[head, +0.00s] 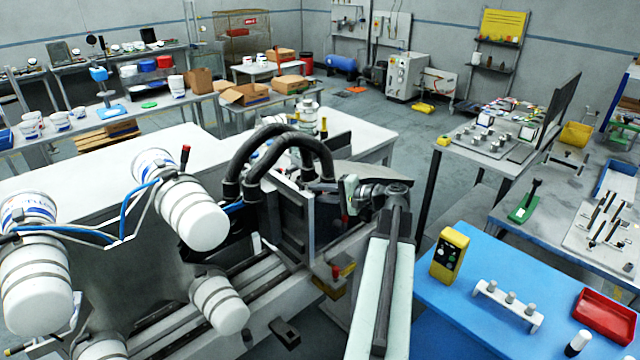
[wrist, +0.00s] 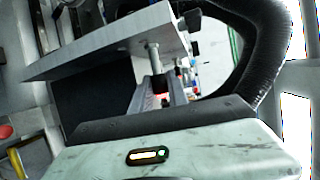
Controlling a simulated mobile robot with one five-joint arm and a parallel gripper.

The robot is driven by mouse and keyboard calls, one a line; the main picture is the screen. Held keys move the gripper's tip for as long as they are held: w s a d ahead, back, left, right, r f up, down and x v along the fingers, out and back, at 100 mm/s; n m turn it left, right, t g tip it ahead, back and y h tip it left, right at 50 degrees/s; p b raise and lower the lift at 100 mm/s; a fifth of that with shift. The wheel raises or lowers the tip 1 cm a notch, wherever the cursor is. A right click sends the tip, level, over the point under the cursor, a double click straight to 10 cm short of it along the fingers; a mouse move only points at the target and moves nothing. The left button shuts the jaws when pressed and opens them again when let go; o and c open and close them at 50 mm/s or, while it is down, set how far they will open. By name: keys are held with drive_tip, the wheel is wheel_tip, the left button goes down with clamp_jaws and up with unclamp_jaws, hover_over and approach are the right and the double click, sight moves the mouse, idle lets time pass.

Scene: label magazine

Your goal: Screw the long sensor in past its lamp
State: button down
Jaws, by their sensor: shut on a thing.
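In the wrist view, a slim silver shaft (wrist: 153,57), apparently the long sensor, meets the edge of a grey metal plate (wrist: 105,42). Its dark lower end sits between the fingertips of my gripper (wrist: 160,98), which is shut on it. A red glow (wrist: 160,97) shows at the fingertips; I cannot tell whether it is the lamp on the sensor. In the head view my gripper (head: 352,196) is at the machine beside the upright grey plate (head: 291,222). The sensor's thread and how deep it sits are hidden there.
Thick black hoses (head: 285,150) arch close beside my gripper; one also curves along the right of the wrist view (wrist: 268,50). A blue table (head: 440,315) at right holds a yellow box (head: 450,252), a white rack (head: 507,303) of short cylinders and a red tray (head: 603,317).

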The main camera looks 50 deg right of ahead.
drive_tip(key=c, duration=1.3)
unclamp_jaws()
drive_tip(key=p+v, duration=0.1)
drive_tip(key=v, duration=0.6)
drive_tip(key=shift+s+r+p, duration=0.25)
drive_tip(key=shift+s+p, duration=0.1)
